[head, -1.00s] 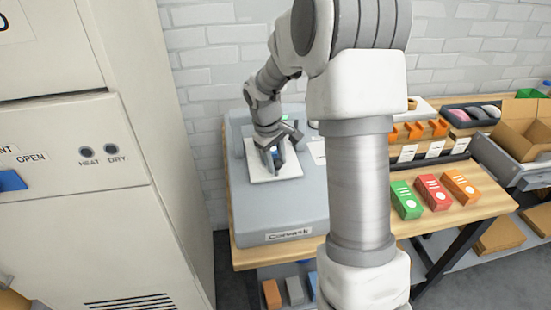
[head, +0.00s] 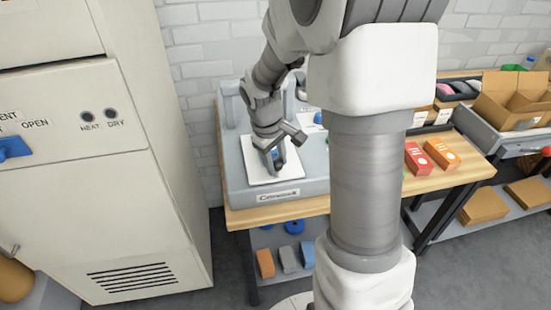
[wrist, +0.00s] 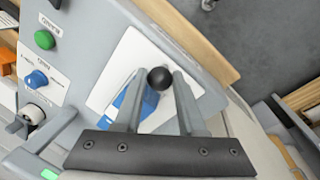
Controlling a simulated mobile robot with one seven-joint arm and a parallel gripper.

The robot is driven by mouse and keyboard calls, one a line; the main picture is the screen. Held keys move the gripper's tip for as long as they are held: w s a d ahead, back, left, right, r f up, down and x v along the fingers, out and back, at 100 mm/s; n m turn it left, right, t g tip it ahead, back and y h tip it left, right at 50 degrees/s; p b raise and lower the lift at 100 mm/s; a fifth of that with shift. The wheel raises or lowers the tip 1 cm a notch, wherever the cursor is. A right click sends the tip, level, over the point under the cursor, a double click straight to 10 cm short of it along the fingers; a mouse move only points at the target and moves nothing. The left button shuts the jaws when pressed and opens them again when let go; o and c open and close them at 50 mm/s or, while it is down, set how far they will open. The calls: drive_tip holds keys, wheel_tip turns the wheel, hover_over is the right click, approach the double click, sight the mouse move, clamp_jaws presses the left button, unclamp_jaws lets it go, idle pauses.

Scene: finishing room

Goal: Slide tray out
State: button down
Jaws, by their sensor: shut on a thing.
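The tray (head: 258,179) is a flat white plate on top of a grey machine (head: 235,195) on a wooden bench. In the wrist view the tray (wrist: 122,68) lies flat, with a blue piece (wrist: 137,104) on it, partly hidden by a finger. My gripper (head: 278,162) is low over the tray near the machine's front edge. In the wrist view a black ball knob (wrist: 160,78) sits between the fingertips, and my gripper (wrist: 158,96) is shut on it. How the knob joins the tray is hidden.
A tall cream cabinet (head: 110,210) stands close on the left. Red and orange boxes (head: 440,153) and open cartons (head: 512,100) are to the right. In the wrist view a green button (wrist: 44,40) and blue dial (wrist: 37,79) are on the machine. Floor shows beyond the bench.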

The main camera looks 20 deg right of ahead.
drive_tip(key=shift+s, duration=0.2)
drive_tip(key=c, duration=0.5)
unclamp_jaws()
drive_tip(key=shift+r, duration=0.1)
drive_tip(key=shift+a+r, duration=0.1)
drive_tip(key=shift+r, duration=0.2)
drive_tip(key=s+a+r+p, duration=0.1)
drive_tip(key=a+r+p, duration=0.1)
drive_tip(key=r, duration=1.4)
drive_tip(key=shift+s+a+r, duration=0.2)
drive_tip(key=shift+a, duration=0.3)
